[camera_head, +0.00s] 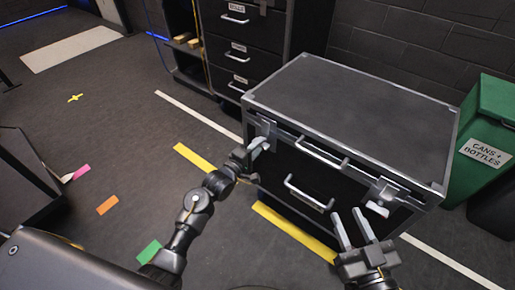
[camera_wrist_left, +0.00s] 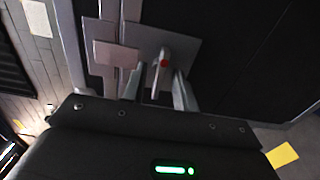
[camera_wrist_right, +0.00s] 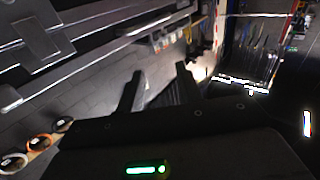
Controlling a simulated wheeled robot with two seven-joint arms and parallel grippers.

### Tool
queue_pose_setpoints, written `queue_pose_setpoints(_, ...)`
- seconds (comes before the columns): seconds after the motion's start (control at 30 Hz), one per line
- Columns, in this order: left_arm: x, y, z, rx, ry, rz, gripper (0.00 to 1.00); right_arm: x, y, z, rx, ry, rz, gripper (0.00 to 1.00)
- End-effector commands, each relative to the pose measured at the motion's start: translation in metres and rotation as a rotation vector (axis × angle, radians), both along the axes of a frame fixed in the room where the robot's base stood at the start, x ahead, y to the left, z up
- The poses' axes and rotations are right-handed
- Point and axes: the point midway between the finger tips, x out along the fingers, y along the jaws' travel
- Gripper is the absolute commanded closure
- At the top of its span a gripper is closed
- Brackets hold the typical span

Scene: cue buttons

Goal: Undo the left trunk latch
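The trunk (camera_head: 345,95) is a black case with silver edges. Its left latch (camera_head: 266,126) is a metal plate on the front face near the left corner. My left gripper (camera_head: 259,146) is right at this latch and partly covers it. In the left wrist view the latch lever (camera_wrist_left: 161,68), with a red spot, stands between the fingertips of my left gripper (camera_wrist_left: 160,85). The fingers are apart, with gaps beside the lever. The right latch (camera_head: 384,190) is near the right front corner. My right gripper (camera_head: 356,228) is open and empty, in front of the trunk.
The trunk front has handles (camera_head: 309,194) between the latches. A green bin (camera_head: 490,125) stands right of the trunk and a black drawer cabinet (camera_head: 245,40) behind it. Yellow tape (camera_head: 295,232) marks the floor in front. The floor left of the trunk is mostly open.

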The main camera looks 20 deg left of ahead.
Motion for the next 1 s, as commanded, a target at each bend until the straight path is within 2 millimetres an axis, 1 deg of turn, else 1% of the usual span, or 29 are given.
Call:
queue_pose_setpoints(0.27,0.002,-0.001,0.000,0.000,0.000,0.000,0.71,0.000,0.001,0.002,0.005,-0.010,0.003,0.64)
queue_pose_setpoints(0.37,0.002,-0.001,0.000,0.000,0.000,0.000,0.81,0.000,0.001,0.002,0.004,-0.009,0.003,0.64)
queue_pose_setpoints(0.5,0.002,-0.001,0.000,0.000,0.000,0.000,1.00,0.000,0.001,0.002,0.004,-0.009,0.003,0.64)
queue_pose_setpoints(0.77,0.001,-0.001,0.001,0.017,-0.006,0.000,1.00,0.001,-0.001,-0.001,-0.008,0.015,-0.004,0.64)
queue_pose_setpoints(0.87,0.002,-0.001,0.002,0.046,-0.017,-0.001,1.00,0.002,-0.007,-0.012,-0.041,0.083,-0.024,0.64)
queue_pose_setpoints(1.0,0.002,-0.001,0.003,0.117,-0.044,-0.001,1.00,0.002,-0.022,-0.034,-0.101,0.219,-0.066,0.64)
